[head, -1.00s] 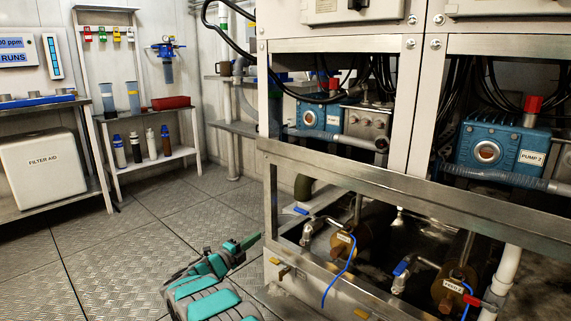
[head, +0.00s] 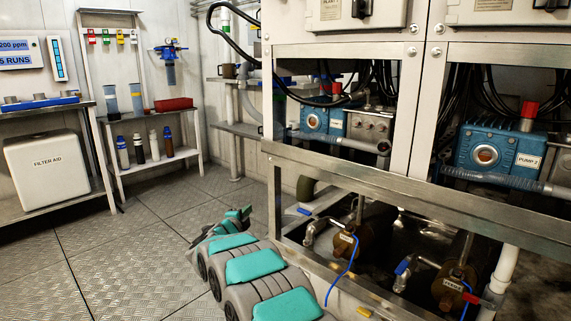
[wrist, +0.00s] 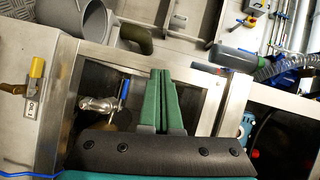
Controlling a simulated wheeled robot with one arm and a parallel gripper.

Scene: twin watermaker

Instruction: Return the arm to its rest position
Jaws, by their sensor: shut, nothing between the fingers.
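My gripper (wrist: 162,100) is in the middle of the wrist view, with its two green fingers side by side and closed, holding nothing. In the head view my grey and teal arm reaches up from the bottom centre, and my gripper (head: 240,213) is at its far end, small and partly hidden by the wrist. It is over the floor, just left of the metal machine frame (head: 340,172). In the wrist view a valve with a blue handle (wrist: 124,92) appears just left of the fingers; I cannot tell the gap.
The machine frame with pump 2 (head: 500,146) and a lower bay of brass-coloured vessels (head: 375,235) fills the right. A shelf rack (head: 150,160) with bottles and a white filter aid box (head: 46,168) stand at the left. The plated floor (head: 110,250) between is clear.

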